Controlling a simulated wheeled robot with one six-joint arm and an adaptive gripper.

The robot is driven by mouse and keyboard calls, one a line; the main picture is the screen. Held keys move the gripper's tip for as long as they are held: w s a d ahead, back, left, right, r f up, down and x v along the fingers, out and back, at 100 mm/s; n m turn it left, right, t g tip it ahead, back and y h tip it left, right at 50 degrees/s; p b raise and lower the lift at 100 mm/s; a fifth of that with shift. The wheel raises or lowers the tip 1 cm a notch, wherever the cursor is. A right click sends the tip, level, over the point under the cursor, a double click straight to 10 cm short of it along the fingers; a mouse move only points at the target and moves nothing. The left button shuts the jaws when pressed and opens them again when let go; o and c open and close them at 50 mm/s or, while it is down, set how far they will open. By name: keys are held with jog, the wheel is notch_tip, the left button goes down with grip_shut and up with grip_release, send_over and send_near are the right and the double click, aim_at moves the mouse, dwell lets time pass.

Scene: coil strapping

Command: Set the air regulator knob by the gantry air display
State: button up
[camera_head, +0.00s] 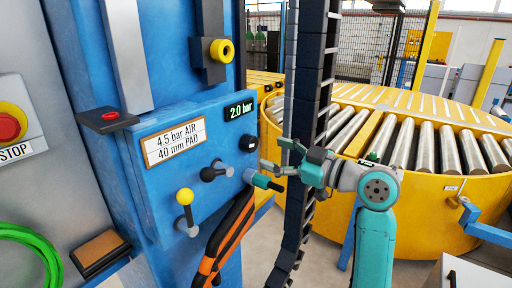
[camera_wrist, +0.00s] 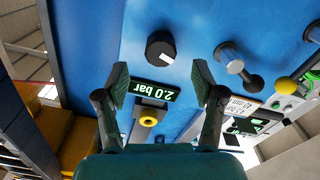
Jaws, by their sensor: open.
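The blue gantry panel (camera_head: 160,185) has a small display (camera_head: 240,110) reading 2.0 bar in green. A white label (camera_head: 175,143) reads 4.5 bar AIR, 40 mm PAD. The black regulator knob (camera_head: 248,143) sits just below the display. In the wrist view the round black knob (camera_wrist: 161,48) shows a white mark on its face, and the display (camera_wrist: 156,91) appears upside down. My gripper (camera_head: 279,155) is open and empty, to the right of the knob and apart from it. In the wrist view its fingers (camera_wrist: 162,84) spread either side of the display, with the knob beyond them.
A black cable chain (camera_head: 310,80) hangs close beside my gripper. A yellow roller table (camera_head: 400,190) stands behind at right.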

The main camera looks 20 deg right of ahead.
aim_at(253, 147)
jog(key=shift+x, duration=3.1)
jog(key=c, duration=1.1)
jog(key=shift+c, duration=0.2)
jog(key=shift+m, duration=0.3)
jog(key=m, duration=0.5)
jog(key=shift+s+a+m, duration=0.15)
jog(key=shift+m, duration=0.15)
jog(key=m, duration=0.5)
jog(key=shift+a+m, duration=0.1)
jog(key=shift+m, duration=0.2)
